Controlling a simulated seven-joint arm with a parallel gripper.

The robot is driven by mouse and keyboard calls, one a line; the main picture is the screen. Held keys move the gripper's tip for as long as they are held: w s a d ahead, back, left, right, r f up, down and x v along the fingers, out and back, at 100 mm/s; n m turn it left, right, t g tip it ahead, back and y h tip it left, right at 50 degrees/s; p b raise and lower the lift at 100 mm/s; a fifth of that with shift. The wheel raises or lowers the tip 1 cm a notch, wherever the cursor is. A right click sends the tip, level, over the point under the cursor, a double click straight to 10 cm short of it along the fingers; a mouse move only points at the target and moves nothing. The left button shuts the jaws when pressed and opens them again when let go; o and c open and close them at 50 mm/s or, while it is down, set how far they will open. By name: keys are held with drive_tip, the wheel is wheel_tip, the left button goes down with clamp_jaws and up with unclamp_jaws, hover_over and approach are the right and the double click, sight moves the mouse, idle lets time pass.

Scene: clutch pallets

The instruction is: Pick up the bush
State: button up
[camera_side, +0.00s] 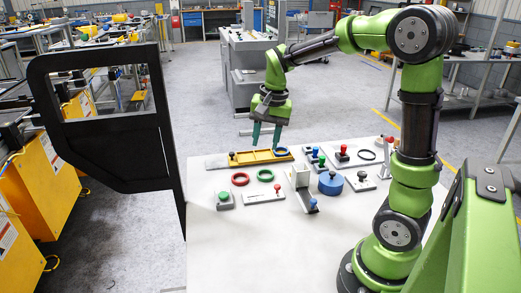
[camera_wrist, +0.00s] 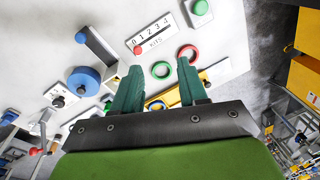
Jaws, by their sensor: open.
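No part is marked as the bush, and I cannot tell for sure which one it is. My gripper (camera_side: 265,143) is open and empty, pointing down just above the yellow pallet (camera_side: 255,158) at the back of the white table. A blue ring (camera_side: 281,151) lies at the pallet's right end, close to the right finger. In the wrist view my gripper (camera_wrist: 159,66) shows two parted green fingers. The blue ring (camera_wrist: 157,105) appears between them, partly hidden, and the yellow pallet (camera_wrist: 205,78) is partly covered.
In front lie a red ring (camera_side: 240,179), a green ring (camera_side: 265,175), a green-button box (camera_side: 224,199) and a numbered white plate (camera_side: 262,197). The front table is clear.

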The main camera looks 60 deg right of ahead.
drive_tip(key=w+d+f+m+g+h, duration=0.1)
drive_tip(key=w+d+f+m+g, duration=0.15)
drive_tip(key=d+m, duration=0.6)
drive_tip(key=w+d+f+m+g+h, duration=0.15)
drive_tip(key=d+m+g, duration=0.35)
drive_tip(key=m, duration=0.6)
drive_tip(key=shift+t+y, duration=0.35)
drive_tip(key=shift+t, duration=0.4)
drive_tip(key=x, duration=0.6)
drive_tip(key=d+x, duration=0.1)
drive_tip(key=x, duration=0.3)
drive_tip(key=shift+w+f, duration=0.1)
drive_tip(key=shift+w, duration=0.2)
drive_tip(key=shift+w+x, duration=0.2)
drive_tip(key=shift+x, duration=1.2)
drive_tip(key=shift+w+x, duration=0.2)
drive_tip(key=shift+x, duration=1.15)
drive_tip(key=shift+f, duration=0.15)
drive_tip(key=c, duration=0.7)
